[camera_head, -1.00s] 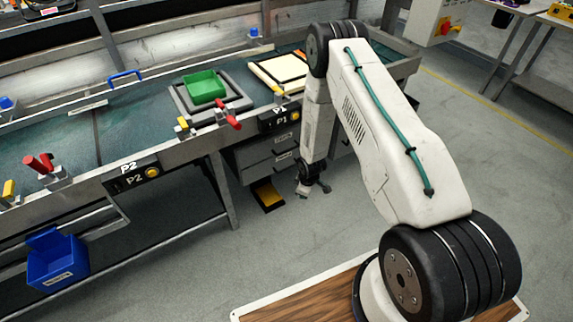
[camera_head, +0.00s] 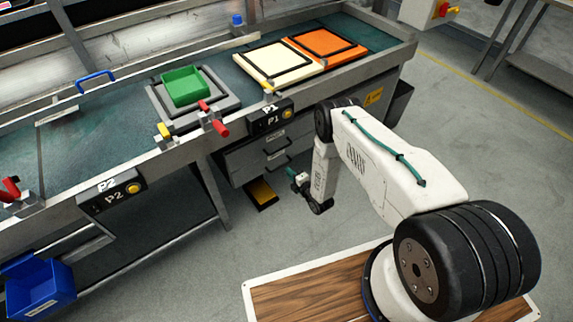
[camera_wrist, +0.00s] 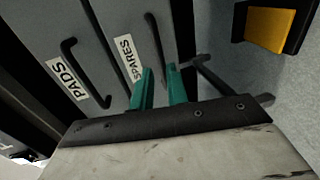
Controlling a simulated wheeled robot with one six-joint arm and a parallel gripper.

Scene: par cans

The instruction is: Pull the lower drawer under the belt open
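The drawer unit under the belt has an upper drawer labelled PADS (camera_wrist: 98,62) and a lower drawer labelled SPARES (camera_wrist: 125,50). Both look shut. Each front has a black bar handle; the lower drawer's handle (camera_wrist: 155,38) runs down towards my fingertips in the wrist view. The lower drawer also shows in the head view (camera_head: 262,171). My gripper (camera_wrist: 159,72) has its two teal fingers apart, with a gap between them. The near end of the handle lines up with this gap; I cannot tell whether it lies between the fingers. In the head view my gripper (camera_head: 294,174) is low beside the drawer fronts.
A yellow-and-black item (camera_head: 262,193) is low below the drawers. The belt (camera_head: 120,125) above carries a green tray (camera_head: 185,87) on a grey base. A red-handled clamp (camera_head: 215,122) and the P1 box (camera_head: 271,118) sit on the belt's edge.

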